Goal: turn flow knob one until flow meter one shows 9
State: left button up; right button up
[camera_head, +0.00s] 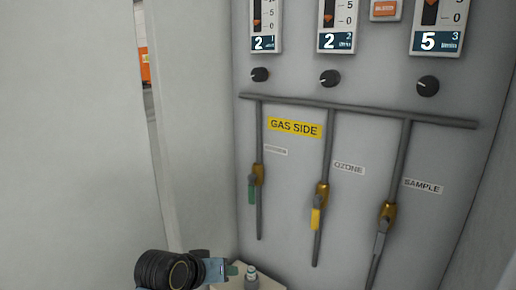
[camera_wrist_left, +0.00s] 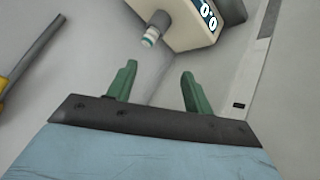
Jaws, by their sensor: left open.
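Flow meter one (camera_head: 264,43) is at the top left of the grey panel in the head view, marked with a small 1 and showing 2. Flow knob one (camera_head: 260,75), a black round knob, sits just below it. My left gripper (camera_head: 232,270) is low in the head view, well below the knob and apart from it. In the left wrist view its green fingers (camera_wrist_left: 157,85) are spread with nothing between them. The knob is not in the wrist view. My right gripper is not in view.
Meters two (camera_head: 338,42) and three (camera_head: 439,41) have knobs (camera_head: 330,78) (camera_head: 428,86) below. Under the knobs runs a grey pipe (camera_head: 360,110) with three valved branches. A pale box with a fitting (camera_wrist_left: 182,25) lies beyond my fingers. A pale wall fills the left.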

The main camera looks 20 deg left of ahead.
pick_arm(q)
jog(key=w+r+n+t+h, duration=0.1)
jog(key=w+r+t, duration=0.15)
jog(key=r, duration=0.75)
jog(key=w+r+n+t+h, duration=0.1)
jog(key=w+r, duration=0.2)
jog(key=r, duration=0.7)
jog(key=t+h+p, duration=0.2)
jog(key=t+h, duration=0.2)
send_near(256, 75)
jog(key=p+x, duration=0.3)
jog(key=x, duration=0.6)
jog(key=shift+w+d, duration=0.15)
jog(key=shift+w, duration=0.15)
jog(key=shift+w+d+y, duration=0.2)
jog(key=shift+w+y, duration=0.1)
jog(key=shift+w, duration=0.2)
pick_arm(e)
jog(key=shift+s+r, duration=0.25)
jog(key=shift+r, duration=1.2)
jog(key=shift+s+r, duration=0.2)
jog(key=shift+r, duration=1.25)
pick_arm(q)
jog(key=c, duration=1)
jog(key=shift+o, duration=0.2)
